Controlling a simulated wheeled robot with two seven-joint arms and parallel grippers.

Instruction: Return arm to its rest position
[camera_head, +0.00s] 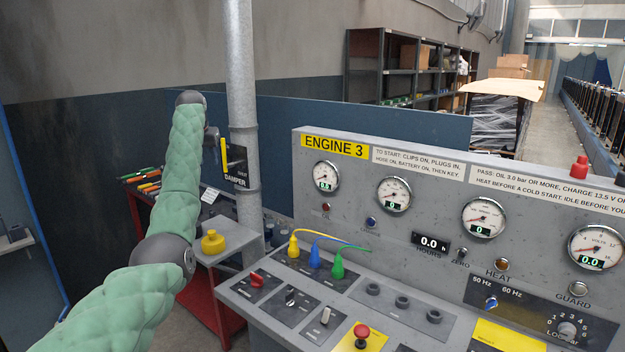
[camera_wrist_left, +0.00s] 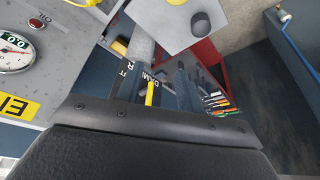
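My left arm, in a green padded sleeve, reaches up from the lower left in the head view. My left gripper (camera_head: 212,136) is small and dark at its far end, close beside the yellow damper lever (camera_head: 225,156). The lever stands upright by the black DAMPER plate (camera_head: 236,168) on the grey pipe (camera_head: 241,90). In the left wrist view the yellow lever (camera_wrist_left: 150,93) and part of the plate's lettering show just beyond the dark hand. My right gripper is not in view.
The Engine 3 console (camera_head: 400,230) fills the right, with gauges, switches and coloured plugs. A small grey stand (camera_head: 228,237) holds a yellow knobbed object (camera_head: 213,242). A red cart (camera_head: 205,305) with tools is behind my arm. A blue partition (camera_head: 290,140) stands behind the pipe.

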